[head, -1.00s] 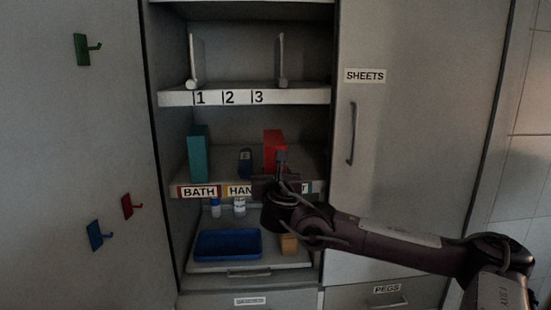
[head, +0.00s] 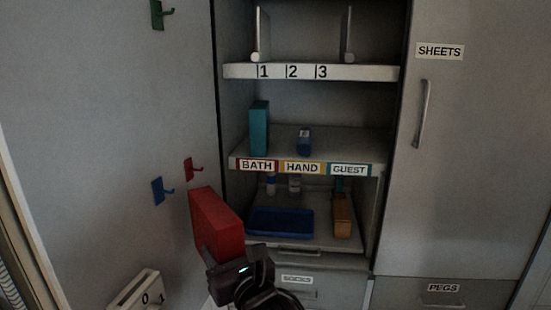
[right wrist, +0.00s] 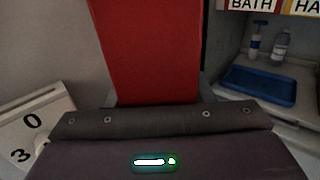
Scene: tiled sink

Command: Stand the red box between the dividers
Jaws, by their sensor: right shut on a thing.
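The red box (head: 217,222) is in my right gripper (head: 232,255), which is shut on its lower end. The box is off the shelf, tilted, in front of the left panel and left of the cabinet opening. In the right wrist view the red box (right wrist: 145,50) rises from my right gripper (right wrist: 155,103); its top is cut off. Two upright dividers, a left one (head: 262,35) and a right one (head: 347,35), stand on the top shelf (head: 360,73) marked 1, 2, 3. The space between them looks empty. My left gripper is not in view.
A teal box (head: 259,128) and a dark blue item (head: 304,141) stand on the middle shelf. Below are a blue tray (head: 280,222), small bottles and an orange box (head: 342,215). Hooks (head: 162,190) stick out from the left panel. A white numbered object (head: 135,290) is at lower left.

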